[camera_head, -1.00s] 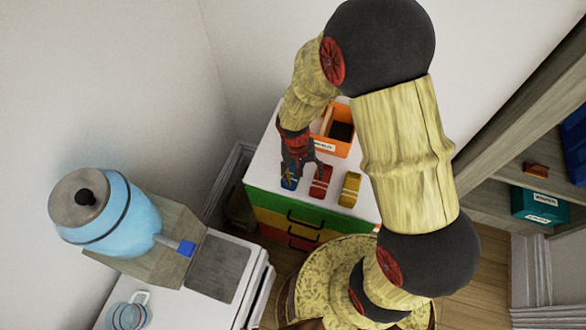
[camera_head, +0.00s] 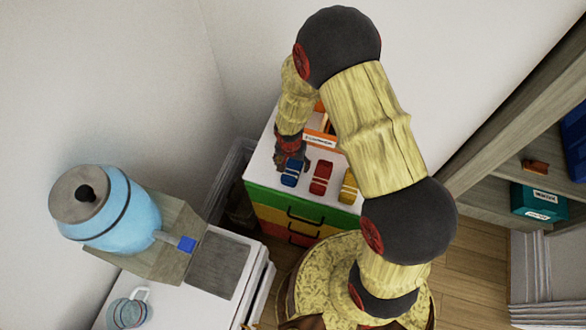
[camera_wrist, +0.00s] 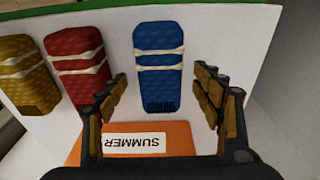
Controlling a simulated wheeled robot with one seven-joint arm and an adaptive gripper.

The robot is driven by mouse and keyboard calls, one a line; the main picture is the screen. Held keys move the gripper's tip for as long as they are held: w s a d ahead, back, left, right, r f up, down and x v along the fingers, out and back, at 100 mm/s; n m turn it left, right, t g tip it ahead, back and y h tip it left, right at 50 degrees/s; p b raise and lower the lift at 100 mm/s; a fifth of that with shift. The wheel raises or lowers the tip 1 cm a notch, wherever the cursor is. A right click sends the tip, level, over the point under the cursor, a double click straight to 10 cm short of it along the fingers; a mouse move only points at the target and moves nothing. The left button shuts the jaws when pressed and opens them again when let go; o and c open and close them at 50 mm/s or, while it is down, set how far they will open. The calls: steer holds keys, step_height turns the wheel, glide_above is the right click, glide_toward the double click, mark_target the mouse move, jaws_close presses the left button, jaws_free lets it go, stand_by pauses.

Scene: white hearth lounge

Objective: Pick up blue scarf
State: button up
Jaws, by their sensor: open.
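The blue scarf (camera_head: 291,173) is a folded, knitted bundle with white bands. It lies on the white top of the drawer cabinet (camera_head: 262,158), at the left of a row of scarves. In the wrist view the blue scarf (camera_wrist: 158,62) lies ahead of my gripper (camera_wrist: 162,85), roughly in line with the gap between the fingers. My gripper (camera_head: 291,160) is open and empty. In the head view it is just behind the blue scarf, and my arm partly hides it.
A red scarf (camera_head: 321,178) and a yellow scarf (camera_head: 348,187) lie beside the blue one. An orange box labelled SUMMER (camera_wrist: 165,140) stands close under my gripper in the wrist view. A blue drink dispenser (camera_head: 125,215) stands on the left counter. Walls rise behind the cabinet.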

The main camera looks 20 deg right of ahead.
steer(key=shift+w+f, duration=0.1)
steer(key=shift+f, duration=0.85)
steer(key=c, duration=0.4)
steer(key=c, duration=0.9)
